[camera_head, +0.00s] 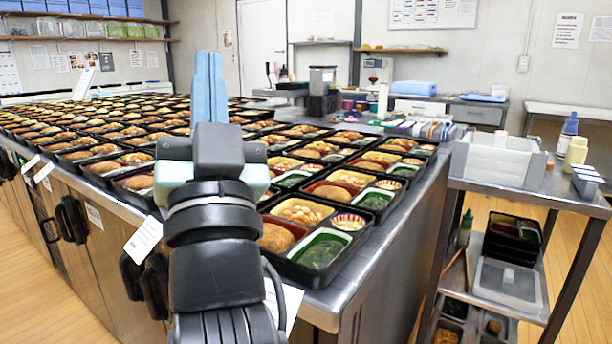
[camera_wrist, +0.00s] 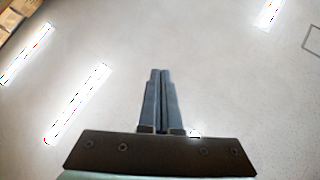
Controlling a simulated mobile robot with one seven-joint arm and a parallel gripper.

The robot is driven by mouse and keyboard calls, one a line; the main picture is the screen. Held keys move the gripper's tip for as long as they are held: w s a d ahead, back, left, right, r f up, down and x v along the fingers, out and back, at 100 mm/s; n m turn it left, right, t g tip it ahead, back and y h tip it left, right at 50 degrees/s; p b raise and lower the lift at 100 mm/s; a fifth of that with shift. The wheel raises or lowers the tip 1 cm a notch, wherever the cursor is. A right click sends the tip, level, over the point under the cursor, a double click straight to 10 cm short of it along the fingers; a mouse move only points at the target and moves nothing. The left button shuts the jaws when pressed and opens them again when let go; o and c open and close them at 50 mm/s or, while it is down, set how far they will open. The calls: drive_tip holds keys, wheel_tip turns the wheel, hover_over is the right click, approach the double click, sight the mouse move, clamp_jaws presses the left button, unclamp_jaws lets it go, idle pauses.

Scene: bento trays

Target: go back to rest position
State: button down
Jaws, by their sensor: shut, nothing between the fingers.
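My gripper (camera_head: 209,88) is in the middle left of the head view, raised upright with its blue fingers pointing up. The fingers are together and nothing shows between them. In the wrist view my gripper (camera_wrist: 161,75) is shut too, seen against the ceiling with its bright lights. My arm rises in front of the long counter and hides part of the bento trays behind it.
Many black bento trays (camera_head: 328,268) filled with food cover the long steel counter (camera_head: 345,290). A steel side table (camera_head: 560,195) at the right holds a clear container (camera_head: 497,160) and bottles. Wooden floor (camera_head: 575,240) shows at the right. The air around my gripper looks clear.

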drive_tip(key=s+d+r+t+h, duration=0.1)
drive_tip(key=s+d+r+h, duration=0.3)
drive_tip(key=s+d+h, duration=0.5)
wheel_tip(320, 180, up, 36)
drive_tip(key=s+y+p, duration=0.2)
drive_tip(key=p, duration=3.4)
drive_tip(key=shift+r+y+p, duration=0.25)
drive_tip(key=shift+y+p, duration=0.05)
